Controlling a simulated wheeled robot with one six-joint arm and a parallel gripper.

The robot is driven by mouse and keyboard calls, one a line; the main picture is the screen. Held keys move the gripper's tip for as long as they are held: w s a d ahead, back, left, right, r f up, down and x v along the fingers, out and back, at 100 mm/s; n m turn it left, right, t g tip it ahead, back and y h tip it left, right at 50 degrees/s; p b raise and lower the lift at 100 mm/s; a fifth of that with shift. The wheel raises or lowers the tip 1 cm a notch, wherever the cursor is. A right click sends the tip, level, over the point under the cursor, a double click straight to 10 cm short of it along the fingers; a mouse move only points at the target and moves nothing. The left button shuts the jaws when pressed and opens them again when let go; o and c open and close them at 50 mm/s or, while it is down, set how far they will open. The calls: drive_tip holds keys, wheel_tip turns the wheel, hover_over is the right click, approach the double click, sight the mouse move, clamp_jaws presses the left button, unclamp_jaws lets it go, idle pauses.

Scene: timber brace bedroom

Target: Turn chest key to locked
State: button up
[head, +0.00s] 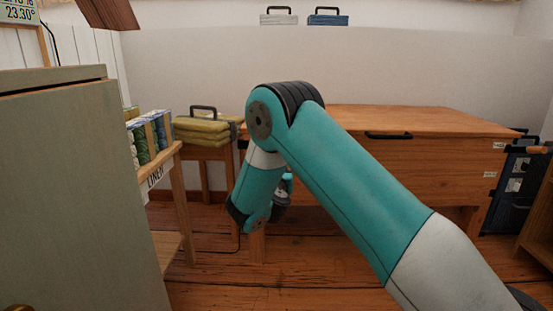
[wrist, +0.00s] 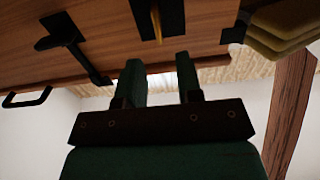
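The wooden chest (head: 450,155) stands against the back wall, with a dark handle on its front. Its wooden face (wrist: 100,35) seems to fill the top of the wrist view. There, a dark fitting (wrist: 145,20) with a thin yellowish strip in it lies just beyond my fingers; I cannot tell if this is the key and lock, nor its turn. My gripper (wrist: 160,76) has its two green fingers apart, with nothing clearly held between them. In the head view my arm hides most of the gripper and part of the chest front.
In the wrist view a dark latch-like bar (wrist: 85,50) and a black handle (wrist: 27,98) are at left. Olive folded pads (head: 203,130) sit on a stand left of the chest. A shelf labelled LINEN (head: 155,176) and a grey-green cabinet (head: 75,200) crowd the left.

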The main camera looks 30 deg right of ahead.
drive_tip(key=b+x, duration=0.1)
drive_tip(key=x, duration=0.7)
drive_tip(key=shift+w+d, duration=0.25)
drive_tip(key=shift+c, duration=0.2)
clamp_jaws()
